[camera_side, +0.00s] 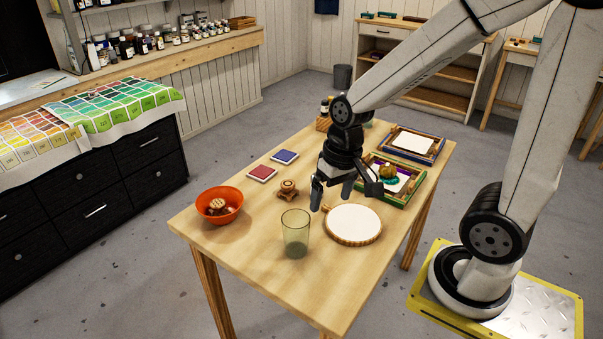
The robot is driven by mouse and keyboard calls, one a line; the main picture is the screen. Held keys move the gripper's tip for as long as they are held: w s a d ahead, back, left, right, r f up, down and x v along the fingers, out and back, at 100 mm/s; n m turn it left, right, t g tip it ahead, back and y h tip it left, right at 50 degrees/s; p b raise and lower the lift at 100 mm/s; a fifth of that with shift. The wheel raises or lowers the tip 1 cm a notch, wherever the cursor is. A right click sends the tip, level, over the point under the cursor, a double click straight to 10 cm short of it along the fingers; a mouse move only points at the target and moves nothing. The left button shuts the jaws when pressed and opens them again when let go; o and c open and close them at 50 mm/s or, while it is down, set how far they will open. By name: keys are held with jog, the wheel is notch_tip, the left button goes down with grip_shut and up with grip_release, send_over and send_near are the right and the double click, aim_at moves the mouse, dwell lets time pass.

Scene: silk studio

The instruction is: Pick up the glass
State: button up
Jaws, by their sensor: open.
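A tall greenish see-through glass (296,234) stands upright near the front of the wooden table. My gripper (333,203) points down above the table, behind the glass and a little to its right in the picture. Its jaws are open with nothing visible between them. The gripper and the glass look apart. How high the fingertips are above the table is hard to tell.
A round white hoop (353,225) lies right of the glass. An orange bowl (219,204), a small wooden item (288,190) and red (261,173) and blue (285,157) pads are leftward. Framed trays (412,146) stand at the back right.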

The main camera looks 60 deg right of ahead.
jog(key=w+d+m+t+y, duration=0.7)
jog(key=d+m+y, duration=0.35)
jog(key=m, duration=1.05)
send_near(299, 241)
jog(key=shift+g+h, duration=0.25)
jog(key=shift+g, duration=0.05)
jog(key=w+f, duration=0.1)
jog(key=f, duration=0.1)
jog(key=w+d+f, duration=0.1)
jog(key=w+f, duration=0.1)
jog(key=shift+w+d+f, duration=0.1)
jog(key=shift+w+f, duration=0.05)
jog(key=shift+w, duration=0.1)
jog(key=shift+x, duration=1.3)
jog(key=shift+x, duration=2.6)
